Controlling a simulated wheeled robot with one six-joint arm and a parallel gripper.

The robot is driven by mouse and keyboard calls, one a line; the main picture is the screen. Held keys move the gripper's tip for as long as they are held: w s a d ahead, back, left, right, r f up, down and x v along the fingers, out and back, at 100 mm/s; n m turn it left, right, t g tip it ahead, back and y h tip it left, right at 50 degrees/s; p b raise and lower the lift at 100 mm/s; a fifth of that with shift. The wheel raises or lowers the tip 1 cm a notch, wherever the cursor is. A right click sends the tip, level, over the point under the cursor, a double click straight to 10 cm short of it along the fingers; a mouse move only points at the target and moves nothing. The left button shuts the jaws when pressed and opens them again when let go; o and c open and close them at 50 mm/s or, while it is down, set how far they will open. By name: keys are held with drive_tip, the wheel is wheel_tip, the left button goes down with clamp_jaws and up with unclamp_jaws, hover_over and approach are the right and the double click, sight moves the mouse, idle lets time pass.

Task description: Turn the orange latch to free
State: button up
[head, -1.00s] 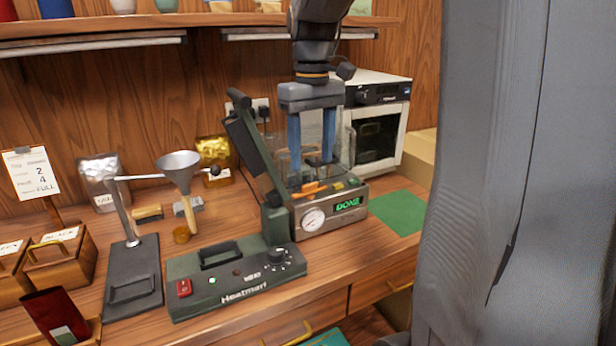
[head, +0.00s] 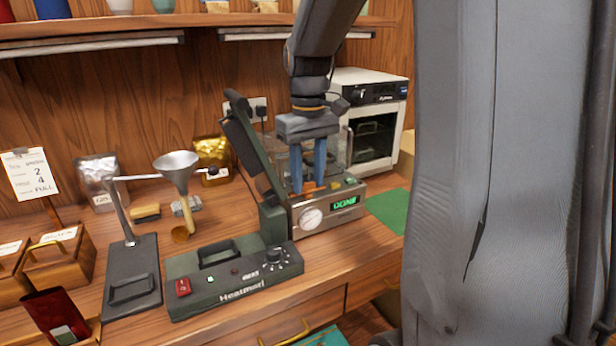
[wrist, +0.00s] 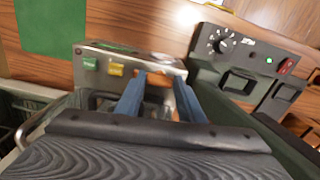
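The orange latch (head: 309,187) sits on top of a steel box-shaped machine (head: 330,219) with a round gauge and a lit green "DONE" display. My gripper (head: 309,190) reaches straight down over the machine's top, its two blue fingers apart. In the wrist view the orange latch (wrist: 158,80) shows between the fingertips of my gripper (wrist: 160,82). Whether both fingers press on it cannot be told. Part of the latch is hidden by the fingers. A green button (wrist: 90,64) and a yellow button (wrist: 116,70) lie beside it.
A dark green heat sealer (head: 228,276) with a raised arm (head: 252,146) stands close at the left of the machine. A white oven (head: 375,120) is behind right. A green mat (head: 389,208) lies to the right. A funnel stand (head: 130,275) is further left.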

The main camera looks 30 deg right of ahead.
sight(308, 184)
drive_tip(key=shift+m+p, duration=0.6)
drive_tip(key=shift+m, duration=0.1)
drive_tip(key=shift+c, duration=0.2)
drive_tip(key=o, duration=1.1)
drive_tip(key=shift+c, duration=0.2)
drive_tip(key=shift+r+b, duration=0.5)
drive_tip(key=shift+r, duration=3.45)
